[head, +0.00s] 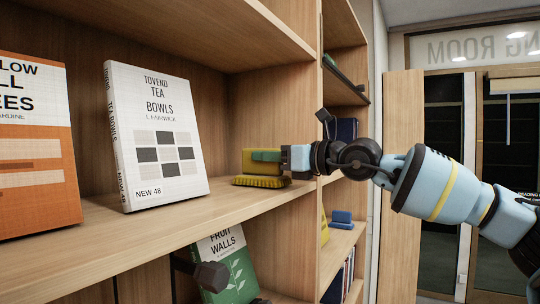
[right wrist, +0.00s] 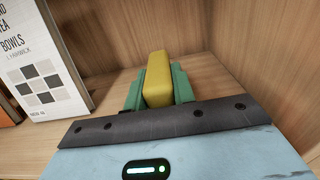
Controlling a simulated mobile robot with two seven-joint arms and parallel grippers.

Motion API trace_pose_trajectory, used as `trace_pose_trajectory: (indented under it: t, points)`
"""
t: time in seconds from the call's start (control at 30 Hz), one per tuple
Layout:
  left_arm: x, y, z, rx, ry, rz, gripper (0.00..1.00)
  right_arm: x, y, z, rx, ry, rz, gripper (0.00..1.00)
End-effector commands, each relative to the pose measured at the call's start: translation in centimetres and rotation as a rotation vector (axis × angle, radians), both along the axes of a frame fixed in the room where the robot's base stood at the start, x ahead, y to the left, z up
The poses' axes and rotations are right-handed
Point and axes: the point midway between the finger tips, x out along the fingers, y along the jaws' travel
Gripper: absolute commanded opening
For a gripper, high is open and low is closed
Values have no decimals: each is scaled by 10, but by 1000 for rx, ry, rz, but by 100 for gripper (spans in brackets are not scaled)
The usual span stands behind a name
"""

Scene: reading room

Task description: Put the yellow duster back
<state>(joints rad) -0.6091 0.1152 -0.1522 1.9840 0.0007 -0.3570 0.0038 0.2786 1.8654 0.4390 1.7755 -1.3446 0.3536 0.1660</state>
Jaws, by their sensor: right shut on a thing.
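The yellow duster (head: 262,181) is at the right end of the wooden shelf (head: 215,211), near the upright side panel. Its yellow block stands above a bristly yellow base. My right gripper (head: 268,156) reaches in from the right and is shut on the duster's upper block. In the right wrist view the yellow duster (right wrist: 158,80) sits between the two green fingers (right wrist: 158,88). The duster's base is at the shelf surface; I cannot tell whether it bears on it. A dark gripper part low in the head view is probably my left gripper (head: 210,275); its fingers are not clear.
A white book titled Tovend Tea Bowls (head: 155,135) stands left of the duster, with bare shelf between them. An orange and white book (head: 35,150) stands farther left. A green book (head: 232,268) is on the shelf below. The upright panel (head: 308,100) is close beside my right gripper.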

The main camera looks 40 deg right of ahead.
Motion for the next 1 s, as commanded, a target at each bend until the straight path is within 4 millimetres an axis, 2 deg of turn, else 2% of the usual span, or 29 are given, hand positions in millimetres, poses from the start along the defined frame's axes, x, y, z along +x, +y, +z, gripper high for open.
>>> trace_pose_trajectory:
  t: [0.1,0.13,0.3,0.67,1.0]
  points:
    - [-3,0,-3,1,7,-1,36,0,0,-3,-1,0,0,0]
    - [-3,0,-3,1,7,-1,36,0,0,-4,0,1,0,26]
    - [-3,0,-3,1,7,-1,36,0,0,-2,-1,0,0,47]
    - [-1,0,0,1,2,-1,36,-1,0,1,-1,-1,-1,47]
    - [3,0,5,1,-8,0,36,-30,-8,3,4,-7,2,47]
